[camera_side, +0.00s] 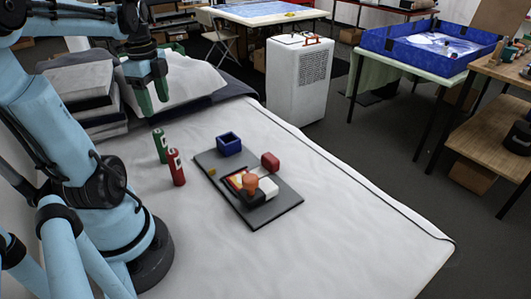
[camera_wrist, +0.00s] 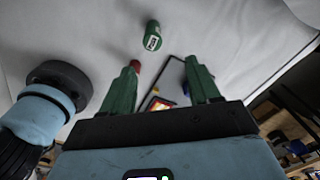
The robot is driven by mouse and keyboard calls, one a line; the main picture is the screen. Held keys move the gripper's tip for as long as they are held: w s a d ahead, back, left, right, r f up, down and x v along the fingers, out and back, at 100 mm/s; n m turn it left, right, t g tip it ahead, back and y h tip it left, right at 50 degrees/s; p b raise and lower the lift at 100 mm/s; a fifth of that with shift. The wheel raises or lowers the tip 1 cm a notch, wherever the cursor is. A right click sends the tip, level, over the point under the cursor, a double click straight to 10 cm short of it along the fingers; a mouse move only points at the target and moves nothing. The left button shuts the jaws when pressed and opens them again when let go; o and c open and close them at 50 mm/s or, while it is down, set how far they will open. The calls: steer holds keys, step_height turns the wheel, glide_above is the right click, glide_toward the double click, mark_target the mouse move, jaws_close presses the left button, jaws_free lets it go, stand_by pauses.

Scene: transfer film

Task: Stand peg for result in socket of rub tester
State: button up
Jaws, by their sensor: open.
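My gripper (camera_side: 153,97) has green fingers and hangs open and empty above the back left of the table; it also shows in the wrist view (camera_wrist: 163,70). A green peg (camera_side: 160,146) with a white label stands upright below it, and shows ahead of the fingers in the wrist view (camera_wrist: 152,35). A red peg (camera_side: 177,169) with a white label stands just in front of it; its top shows by the left finger (camera_wrist: 135,66). The rub tester (camera_side: 276,210) is a dark board carrying an open-topped blue square socket (camera_side: 229,145), empty as far as I can see.
The white table (camera_side: 350,215) is clear to the right. Stacked cases (camera_side: 85,85) stand behind left.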

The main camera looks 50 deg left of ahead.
mark_target(157, 131)
steer(key=shift+s+a+m, duration=0.3)
steer(key=shift+s+a, duration=0.15)
steer(key=shift+s, duration=0.2)
step_height(157, 131, down, 6)
steer(key=shift+f, duration=0.2)
steer(key=shift+d+f, duration=0.15)
steer(key=shift+f, duration=1.25)
steer(key=shift+d+f, duration=0.1)
steer(key=shift+f, duration=1.3)
steer(key=c, duration=1.1)
steer(key=shift+r, duration=0.15)
